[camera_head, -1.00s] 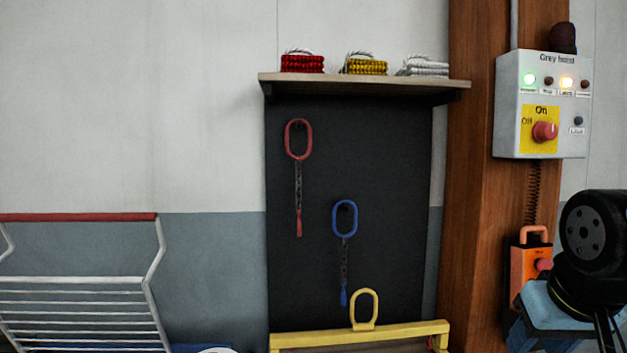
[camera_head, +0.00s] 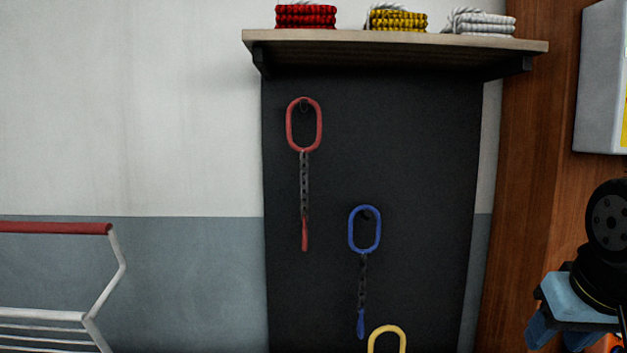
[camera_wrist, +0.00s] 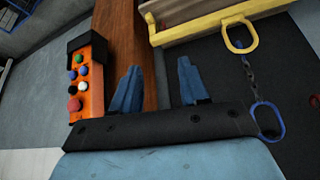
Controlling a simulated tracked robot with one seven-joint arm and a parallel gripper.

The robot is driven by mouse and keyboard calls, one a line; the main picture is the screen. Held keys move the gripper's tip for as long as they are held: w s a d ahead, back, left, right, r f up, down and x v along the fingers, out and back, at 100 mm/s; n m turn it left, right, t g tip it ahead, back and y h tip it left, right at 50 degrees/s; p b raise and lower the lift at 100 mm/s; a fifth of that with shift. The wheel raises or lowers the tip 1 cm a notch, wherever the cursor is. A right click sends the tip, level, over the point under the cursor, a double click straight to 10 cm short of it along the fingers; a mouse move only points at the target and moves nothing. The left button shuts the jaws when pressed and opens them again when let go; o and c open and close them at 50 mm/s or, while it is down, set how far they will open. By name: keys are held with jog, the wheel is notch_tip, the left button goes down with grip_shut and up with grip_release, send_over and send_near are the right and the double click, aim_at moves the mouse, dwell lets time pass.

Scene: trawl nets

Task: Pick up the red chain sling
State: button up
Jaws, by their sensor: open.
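The red chain sling (camera_head: 304,125) hangs on the dark wall panel (camera_head: 420,140), upper left. It has a red oval ring at the top on a peg, a short dark chain and a red lower end. My gripper (camera_wrist: 157,85) is open in the wrist view, its two blue fingers apart with nothing between them. In the head view my arm's end (camera_head: 580,300) is at the lower right, well to the right of the red sling.
A blue chain sling (camera_head: 365,229) hangs lower right of the red one. Below is a yellow ring (camera_head: 387,338). A shelf (camera_head: 400,42) with coiled ropes juts out above. A wooden post (camera_head: 540,150) stands right. An orange control box (camera_wrist: 90,85) shows in the wrist view.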

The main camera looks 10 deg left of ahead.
jog(key=w+a+n+h, duration=0.35)
jog(key=w+n, duration=0.25)
jog(key=n, duration=0.4)
jog(key=n+t+y, duration=0.4)
jog(key=n+t, duration=0.8)
jog(key=n, duration=1.4)
send_near(303, 201)
jog(key=w, duration=0.3)
jog(key=w+f, duration=0.1)
jog(key=w, duration=0.1)
jog(key=shift+w, duration=0.35)
jog(key=shift+w+a+r, duration=0.1)
jog(key=shift+w+r, duration=0.05)
jog(key=shift+w, duration=1.15)
jog(key=shift+w+r, duration=0.15)
jog(key=shift+w, duration=1.2)
grip_shut()
